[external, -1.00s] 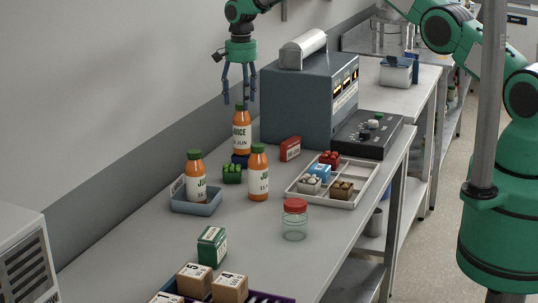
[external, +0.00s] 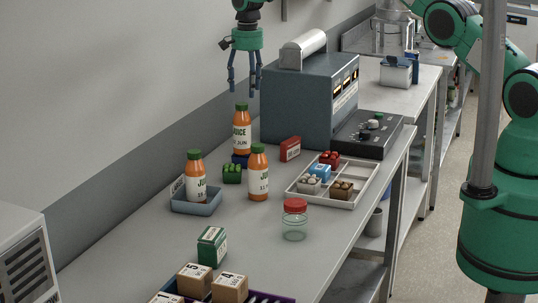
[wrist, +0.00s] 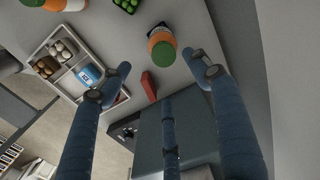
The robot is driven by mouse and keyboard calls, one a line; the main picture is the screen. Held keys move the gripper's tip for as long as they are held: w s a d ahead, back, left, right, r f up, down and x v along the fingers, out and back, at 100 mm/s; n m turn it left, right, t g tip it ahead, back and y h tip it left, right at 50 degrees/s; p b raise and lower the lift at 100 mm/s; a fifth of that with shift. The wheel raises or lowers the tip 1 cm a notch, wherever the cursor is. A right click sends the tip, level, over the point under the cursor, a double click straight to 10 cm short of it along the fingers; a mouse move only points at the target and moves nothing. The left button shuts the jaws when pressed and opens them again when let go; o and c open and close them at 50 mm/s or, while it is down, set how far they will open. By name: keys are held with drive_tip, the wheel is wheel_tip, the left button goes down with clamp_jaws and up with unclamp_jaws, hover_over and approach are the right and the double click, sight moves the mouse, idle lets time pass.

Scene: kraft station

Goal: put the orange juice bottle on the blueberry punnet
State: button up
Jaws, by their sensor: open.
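An orange juice bottle (external: 242,139) with a green cap stands upright on the dark blue blueberry punnet (external: 239,161), of which only a strip shows below it. My gripper (external: 245,90) is open and empty above this bottle, with a gap between the fingertips and the cap. In the wrist view the bottle (wrist: 162,47) lies beyond the open, spread fingers (wrist: 165,90). A second juice bottle (external: 258,174) stands on the bench, and a third (external: 196,178) stands in a grey-blue tray (external: 181,206).
A green punnet (external: 232,173) sits beside the blueberry punnet. A red box (external: 290,149) and a large grey-blue machine (external: 300,100) stand close behind. A white divided tray (external: 308,197) holds several punnets. A red-lidded jar (external: 294,221) and green box (external: 212,246) stand nearer.

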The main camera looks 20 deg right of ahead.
drive_tip(key=s+d+r, duration=0.3)
drive_tip(key=d+r, duration=0.4)
drive_tip(key=r, duration=0.5)
drive_tip(key=s+d+r+n+t, duration=0.1)
drive_tip(key=s+d+r+n, duration=0.1)
drive_tip(key=s+d+r, duration=0.8)
drive_tip(key=s+d+r+n+t, duration=0.1)
drive_tip(key=s+d+r+t, duration=0.1)
drive_tip(key=s+d+r, duration=0.8)
drive_tip(key=s+d+r+n+t, duration=0.1)
drive_tip(key=s+d+r, duration=0.2)
drive_tip(key=s, duration=0.5)
drive_tip(key=s+d+r+n, duration=0.1)
drive_tip(key=s+d+r, duration=0.2)
drive_tip(key=s, duration=0.5)
drive_tip(key=s+d+f+n, duration=0.1)
drive_tip(key=s+d+f, duration=0.1)
drive_tip(key=s, duration=0.7)
drive_tip(key=s+d+f+t, duration=0.1)
drive_tip(key=s+d+f, duration=0.2)
drive_tip(key=s, duration=0.7)
drive_tip(key=shift+s+d+f+n, duration=0.15)
drive_tip(key=shift+d+n, duration=0.1)
drive_tip(key=shift+n, duration=0.15)
wheel_tip(320, 180, down, 17)
drive_tip(key=b, duration=1.7)
